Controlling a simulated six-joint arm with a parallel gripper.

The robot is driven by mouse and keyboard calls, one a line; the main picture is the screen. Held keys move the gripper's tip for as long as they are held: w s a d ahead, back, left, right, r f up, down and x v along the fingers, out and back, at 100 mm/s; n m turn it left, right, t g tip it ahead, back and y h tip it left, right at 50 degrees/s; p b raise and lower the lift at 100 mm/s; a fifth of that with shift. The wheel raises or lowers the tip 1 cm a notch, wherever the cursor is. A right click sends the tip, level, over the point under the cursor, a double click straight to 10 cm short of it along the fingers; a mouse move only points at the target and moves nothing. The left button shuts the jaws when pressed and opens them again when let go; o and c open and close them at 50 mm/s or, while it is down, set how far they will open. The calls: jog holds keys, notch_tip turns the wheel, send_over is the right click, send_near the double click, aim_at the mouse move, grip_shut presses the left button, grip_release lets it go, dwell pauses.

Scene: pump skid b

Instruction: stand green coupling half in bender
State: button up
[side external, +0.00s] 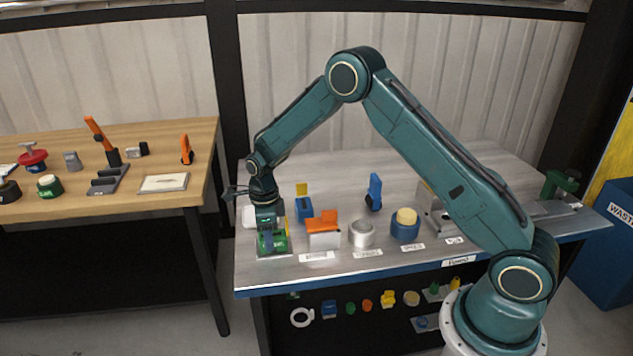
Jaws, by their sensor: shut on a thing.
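My gripper (270,238) points down at the front left of the metal-topped bench, shut on a green part, which I take for the green coupling half (281,243). The part is low over a grey plate at the bench's front edge; I cannot tell whether it touches the plate. The jaws hide much of it. A green clamp-like device (560,184) stands on the bench's far right, behind my arm. I cannot tell which thing is the bender.
An orange-and-white block (323,230) stands close right of my gripper. A silver cylinder (361,234), a blue-and-cream part (405,224) and upright blue pieces (374,192) follow. A wooden table (150,207) with tools stands left. The bench's back middle is clear.

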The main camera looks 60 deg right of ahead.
jog(key=o, duration=1.7)
jog(key=shift+r, duration=0.1)
jog(key=shift+r, duration=3.35)
